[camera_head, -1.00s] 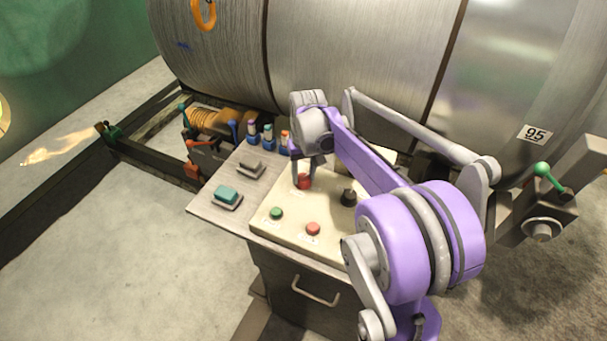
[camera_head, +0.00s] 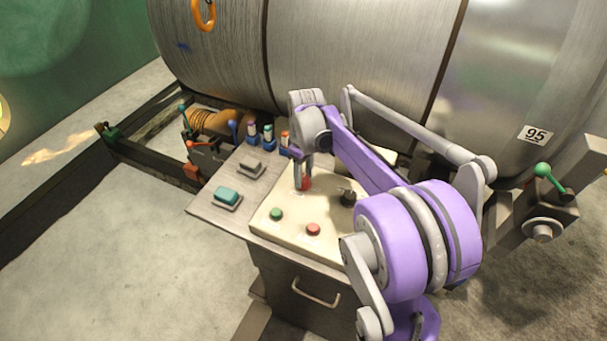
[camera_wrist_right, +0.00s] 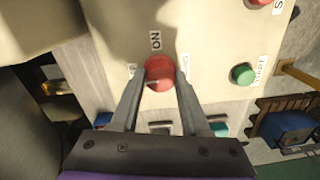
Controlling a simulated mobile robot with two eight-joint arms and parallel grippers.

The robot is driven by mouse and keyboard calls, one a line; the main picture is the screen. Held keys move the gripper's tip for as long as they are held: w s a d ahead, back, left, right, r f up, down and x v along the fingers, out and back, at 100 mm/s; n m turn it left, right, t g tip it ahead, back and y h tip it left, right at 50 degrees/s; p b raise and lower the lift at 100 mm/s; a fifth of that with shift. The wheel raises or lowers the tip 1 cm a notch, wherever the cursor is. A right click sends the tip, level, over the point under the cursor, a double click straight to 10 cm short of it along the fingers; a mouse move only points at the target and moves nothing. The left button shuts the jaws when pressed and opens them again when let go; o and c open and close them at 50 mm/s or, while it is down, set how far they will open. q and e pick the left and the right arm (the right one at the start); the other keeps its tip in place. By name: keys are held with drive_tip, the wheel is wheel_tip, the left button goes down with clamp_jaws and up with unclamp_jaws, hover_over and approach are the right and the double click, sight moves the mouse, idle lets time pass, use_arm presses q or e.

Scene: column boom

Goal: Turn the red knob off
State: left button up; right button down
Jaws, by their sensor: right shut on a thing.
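The red knob (camera_head: 306,184) stands on the cream top of the control panel (camera_head: 268,222). In the right wrist view the red knob (camera_wrist_right: 159,73) sits between the two fingertips, with an "ON" label just beyond it. My right gripper (camera_head: 303,183) points down at the panel and is shut on the red knob; it also shows in the right wrist view (camera_wrist_right: 159,80). The fingers hide part of the knob in the head view. My left gripper is not in view.
A green button (camera_head: 276,214), a red button (camera_head: 313,229) and a black knob (camera_head: 348,197) are on the same panel. Two small switches, one teal (camera_head: 227,196), sit to the left. A large metal drum (camera_head: 350,60) rises behind.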

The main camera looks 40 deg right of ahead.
sight(304, 177)
idle(0.4)
drive_tip(key=shift+c, duration=1.9)
unclamp_jaws()
wheel_tip(304, 177, up, 11)
drive_tip(key=shift+d+p, duration=0.2)
drive_tip(key=shift+p, duration=0.15)
drive_tip(key=shift+f, duration=0.15)
